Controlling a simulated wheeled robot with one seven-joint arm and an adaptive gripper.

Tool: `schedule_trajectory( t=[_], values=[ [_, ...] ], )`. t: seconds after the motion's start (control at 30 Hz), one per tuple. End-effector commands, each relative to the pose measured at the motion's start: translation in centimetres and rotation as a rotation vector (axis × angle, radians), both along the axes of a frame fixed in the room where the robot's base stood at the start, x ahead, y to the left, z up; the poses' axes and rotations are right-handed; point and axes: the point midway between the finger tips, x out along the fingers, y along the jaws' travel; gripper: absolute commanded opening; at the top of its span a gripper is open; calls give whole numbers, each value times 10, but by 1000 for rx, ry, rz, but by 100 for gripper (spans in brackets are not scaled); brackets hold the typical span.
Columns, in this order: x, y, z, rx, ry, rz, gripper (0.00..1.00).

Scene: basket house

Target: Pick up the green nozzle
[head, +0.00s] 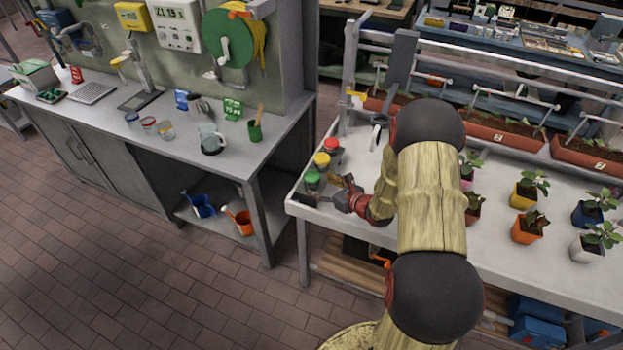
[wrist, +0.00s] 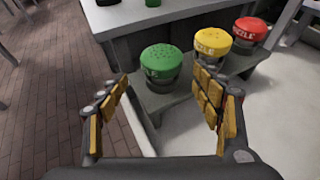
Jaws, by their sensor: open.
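The green nozzle (wrist: 161,62) has a round, perforated cap with lettering on its side. It is the nearest of three nozzles on a grey stand (wrist: 187,98) at the table's left corner. In the head view the green nozzle (head: 312,179) sits in front of the yellow and red ones. My gripper (wrist: 164,92) is open and empty, with the green nozzle showing beyond and between its yellow-padded fingers. In the head view my gripper (head: 327,190) is beside the stand, close to the green nozzle. I cannot tell whether a finger touches the stand.
The yellow nozzle (head: 322,160) and red nozzle (head: 331,145) stand behind the green one. Potted plants (head: 527,227) stand on the white table (head: 497,259) to the right. A grey workbench (head: 171,153) with a jug (head: 211,142) is on the left, across a gap.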

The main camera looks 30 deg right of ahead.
Motion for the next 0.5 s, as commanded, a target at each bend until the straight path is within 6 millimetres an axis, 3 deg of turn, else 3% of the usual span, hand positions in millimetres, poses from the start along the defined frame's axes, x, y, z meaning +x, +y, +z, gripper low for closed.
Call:
schedule_trajectory(
  t=[0.5],
  values=[
    [53, 8, -20, -1, 1, 5, 66]
  ],
)
